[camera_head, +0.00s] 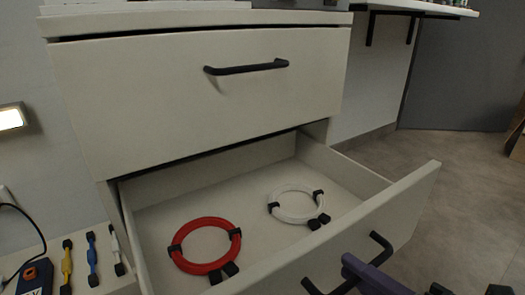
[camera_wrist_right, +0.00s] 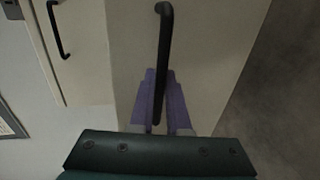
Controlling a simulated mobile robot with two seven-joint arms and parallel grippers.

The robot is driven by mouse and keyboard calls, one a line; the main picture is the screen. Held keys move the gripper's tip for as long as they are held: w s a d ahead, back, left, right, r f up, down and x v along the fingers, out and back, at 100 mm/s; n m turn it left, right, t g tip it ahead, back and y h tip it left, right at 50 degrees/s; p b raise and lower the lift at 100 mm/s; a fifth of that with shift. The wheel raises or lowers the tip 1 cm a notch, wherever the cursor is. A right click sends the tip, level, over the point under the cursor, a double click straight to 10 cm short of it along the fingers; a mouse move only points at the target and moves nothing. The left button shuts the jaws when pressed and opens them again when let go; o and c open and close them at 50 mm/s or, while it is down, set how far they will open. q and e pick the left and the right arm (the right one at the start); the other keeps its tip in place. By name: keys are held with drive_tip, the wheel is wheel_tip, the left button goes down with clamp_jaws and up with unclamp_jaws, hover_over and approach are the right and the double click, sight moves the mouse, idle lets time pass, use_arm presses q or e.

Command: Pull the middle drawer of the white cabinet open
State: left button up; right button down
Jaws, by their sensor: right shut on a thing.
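The white cabinet (camera_head: 100,100) stands in front of me. Its upper drawer front (camera_head: 160,95) is closed, with a black bar handle (camera_head: 245,67). The drawer below it (camera_head: 415,190), the middle one as far as I can tell, stands well out and its inside shows. Its black handle (camera_head: 380,240) is partly hidden by my right gripper (camera_head: 352,268). In the right wrist view the purple fingers (camera_wrist_right: 164,78) are on both sides of this handle (camera_wrist_right: 163,25), shut on it. My left gripper is in neither view.
A red cable coil (camera_head: 205,222) and a white cable coil (camera_head: 296,190) lie in the open drawer. A lit wall lamp (camera_head: 12,118) is at the left. Grey floor (camera_head: 470,180) is clear at the right.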

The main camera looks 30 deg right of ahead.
drive_tip(key=shift+s+r, duration=0.1)
drive_tip(key=c, duration=0.9)
unclamp_jaws()
drive_tip(key=p+v, duration=0.3)
drive_tip(key=v, duration=0.7)
drive_tip(key=shift+d, duration=0.1)
